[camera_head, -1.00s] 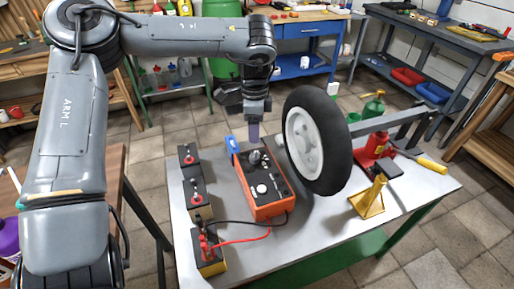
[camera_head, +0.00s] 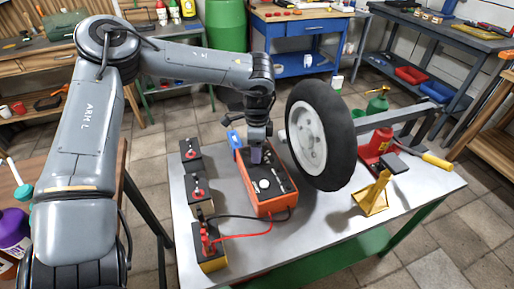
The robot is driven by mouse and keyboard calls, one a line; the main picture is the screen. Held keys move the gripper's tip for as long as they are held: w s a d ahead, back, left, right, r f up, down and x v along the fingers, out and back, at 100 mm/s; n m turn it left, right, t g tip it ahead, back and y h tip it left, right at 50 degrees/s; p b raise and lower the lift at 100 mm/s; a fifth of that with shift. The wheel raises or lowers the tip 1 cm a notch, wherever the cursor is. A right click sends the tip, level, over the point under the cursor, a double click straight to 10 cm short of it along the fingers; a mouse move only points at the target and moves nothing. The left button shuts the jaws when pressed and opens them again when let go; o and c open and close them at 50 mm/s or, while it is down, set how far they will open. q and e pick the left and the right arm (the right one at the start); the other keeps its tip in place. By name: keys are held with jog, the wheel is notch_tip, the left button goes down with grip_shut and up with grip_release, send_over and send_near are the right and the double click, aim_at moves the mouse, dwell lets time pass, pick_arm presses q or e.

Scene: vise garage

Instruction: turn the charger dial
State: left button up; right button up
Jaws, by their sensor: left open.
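The charger (camera_head: 268,203) is an orange box with a dark top panel, standing on the light metal table top. A round white knob (camera_head: 264,184) shows on its near top part. My left gripper (camera_head: 256,156) is open and points down at the far part of the charger's top. It hides the dial area beneath it, and I cannot tell whether its fingers touch anything there. My right gripper is not in view.
A wheel (camera_head: 321,137) stands just right of the charger. Black batteries (camera_head: 209,245) line the table's left side, with red and black cables running to the charger. A blue object (camera_head: 234,141) sits behind it. A red jack (camera_head: 374,147) and a yellow stand (camera_head: 372,194) are at right.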

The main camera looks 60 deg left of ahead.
pick_arm(q)
jog(key=c, duration=1)
